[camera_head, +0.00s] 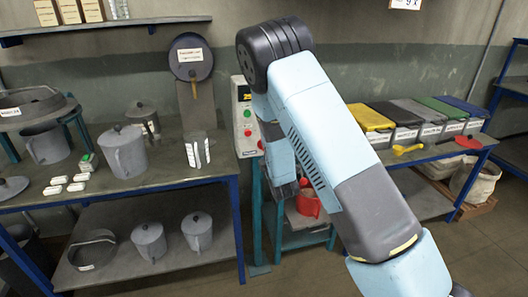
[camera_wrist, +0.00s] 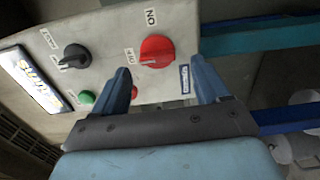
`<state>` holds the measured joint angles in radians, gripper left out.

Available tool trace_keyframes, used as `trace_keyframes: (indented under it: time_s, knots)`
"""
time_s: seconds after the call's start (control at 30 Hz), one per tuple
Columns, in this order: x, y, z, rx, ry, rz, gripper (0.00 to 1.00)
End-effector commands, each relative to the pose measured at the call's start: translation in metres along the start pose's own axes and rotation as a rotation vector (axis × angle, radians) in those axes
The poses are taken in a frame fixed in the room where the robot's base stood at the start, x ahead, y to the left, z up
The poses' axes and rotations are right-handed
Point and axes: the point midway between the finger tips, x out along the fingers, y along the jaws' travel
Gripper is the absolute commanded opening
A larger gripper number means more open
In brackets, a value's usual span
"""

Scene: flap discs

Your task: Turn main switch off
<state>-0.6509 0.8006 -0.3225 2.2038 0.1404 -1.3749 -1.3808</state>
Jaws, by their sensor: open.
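The grey control panel (camera_wrist: 112,40) fills the upper left of the wrist view. On it is a red rotary switch (camera_wrist: 157,50) with labels that appear to read ON and OFF, shown turned in this view. My gripper (camera_wrist: 163,78) is open, with its two blue fingers apart and the red switch showing between and beyond them. I see nothing held, and I cannot tell whether a finger touches the panel. I cannot clearly tell which label the switch points to.
The panel also has a black knob (camera_wrist: 76,56), a green button (camera_wrist: 87,97) and a red button partly behind the left finger. Left of the panel is a bench (camera_head: 180,172) with grey pots. Right of my arm stand bins with coloured lids (camera_head: 412,112).

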Motion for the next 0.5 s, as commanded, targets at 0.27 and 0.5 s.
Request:
trace_keyframes:
  time_s: [0.27, 0.5]
  knots:
    - [-0.056, -0.001, -0.001, -0.001, 0.002, -0.003, 0.74]
    - [-0.096, -0.002, -0.001, -0.001, 0.002, -0.003, 0.74]
